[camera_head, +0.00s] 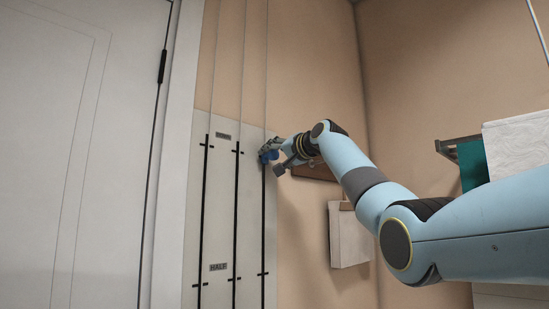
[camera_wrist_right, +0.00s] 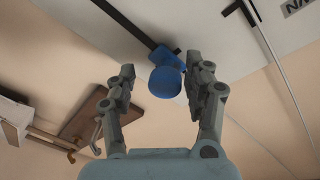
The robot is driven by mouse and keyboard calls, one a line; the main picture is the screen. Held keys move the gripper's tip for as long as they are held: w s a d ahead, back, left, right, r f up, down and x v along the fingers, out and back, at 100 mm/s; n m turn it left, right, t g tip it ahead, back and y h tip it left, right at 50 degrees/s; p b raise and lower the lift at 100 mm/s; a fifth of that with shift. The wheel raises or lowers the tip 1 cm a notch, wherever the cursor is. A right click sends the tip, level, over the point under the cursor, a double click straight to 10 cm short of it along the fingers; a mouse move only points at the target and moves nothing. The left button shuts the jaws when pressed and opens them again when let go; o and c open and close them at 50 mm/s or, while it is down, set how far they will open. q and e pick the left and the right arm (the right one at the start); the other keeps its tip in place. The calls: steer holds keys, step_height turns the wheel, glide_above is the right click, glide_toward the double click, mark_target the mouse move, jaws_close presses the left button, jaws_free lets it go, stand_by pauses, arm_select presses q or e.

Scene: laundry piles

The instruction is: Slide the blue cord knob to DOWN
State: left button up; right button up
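The blue cord knob (camera_head: 266,154) sits near the top of the rightmost black track (camera_head: 263,220) on the pale wall panel. My right gripper (camera_head: 276,159) is at the knob. In the right wrist view the blue knob (camera_wrist_right: 165,80) lies between the two open fingers of my right gripper (camera_wrist_right: 160,68), nearer the right finger. A gap shows between the knob and the left finger; whether the right finger touches it I cannot tell. A small label (camera_head: 223,136) at the panel's top is too small to read surely. My left gripper is not in view.
The panel (camera_head: 222,200) has two more black tracks and a HALF label (camera_head: 218,267) lower down. A brown wooden rack (camera_head: 314,171) is behind my right gripper, with a white cloth (camera_head: 348,235) below. A white door (camera_head: 75,150) stands at left.

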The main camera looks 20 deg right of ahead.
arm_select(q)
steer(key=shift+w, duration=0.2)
arm_select(e)
steer(key=s+d, duration=0.2)
steer(key=s, duration=0.9)
steer(key=shift+s, duration=0.4)
